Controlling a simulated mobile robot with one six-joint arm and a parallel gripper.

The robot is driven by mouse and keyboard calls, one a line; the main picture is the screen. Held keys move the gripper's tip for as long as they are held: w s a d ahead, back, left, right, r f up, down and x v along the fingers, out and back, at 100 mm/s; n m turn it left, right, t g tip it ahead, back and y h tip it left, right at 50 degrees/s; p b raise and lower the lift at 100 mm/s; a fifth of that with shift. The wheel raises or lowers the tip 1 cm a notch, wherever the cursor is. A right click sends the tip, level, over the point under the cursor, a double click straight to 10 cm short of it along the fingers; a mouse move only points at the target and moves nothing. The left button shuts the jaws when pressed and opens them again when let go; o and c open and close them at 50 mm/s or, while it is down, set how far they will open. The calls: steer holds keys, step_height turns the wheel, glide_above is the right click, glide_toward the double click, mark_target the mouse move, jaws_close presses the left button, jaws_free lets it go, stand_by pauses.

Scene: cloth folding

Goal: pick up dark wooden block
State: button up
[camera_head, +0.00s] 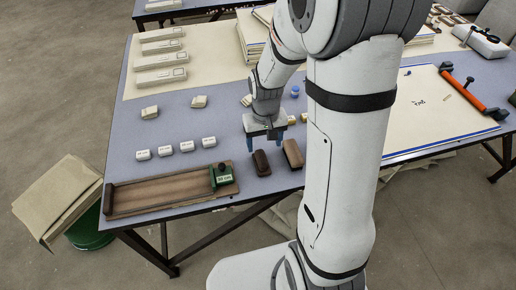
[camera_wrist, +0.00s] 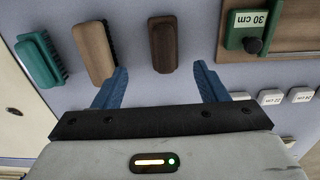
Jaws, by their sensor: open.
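The dark wooden block (camera_head: 261,163) lies on the blue-grey table near its front edge. In the wrist view the dark wooden block (camera_wrist: 163,45) appears beyond my fingertips and between their lines, touching neither. My gripper (camera_head: 265,143) is open and empty above the table, just behind the block in the head view. In the wrist view its two blue fingers (camera_wrist: 160,70) are spread wide. A lighter brown brush (camera_head: 293,154) with dark bristles lies to the right of the block; it also shows in the wrist view (camera_wrist: 94,52).
A wooden board (camera_head: 155,194) with a green 30 cm stop (camera_head: 221,175) lies left of the block. Several white labelled pieces (camera_head: 187,146) stand behind it. A green brush (camera_wrist: 40,60) lies beyond the brown one. My arm hides part of the table.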

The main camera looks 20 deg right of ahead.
mark_target(262, 157)
steer(key=f, duration=0.8)
steer(key=shift+w+a+f, duration=0.25)
steer(key=shift+a+f, duration=0.05)
steer(key=c, duration=1.2)
steer(key=shift+o, duration=0.2)
step_height(262, 157, up, 10)
steer(key=shift+r, duration=0.1)
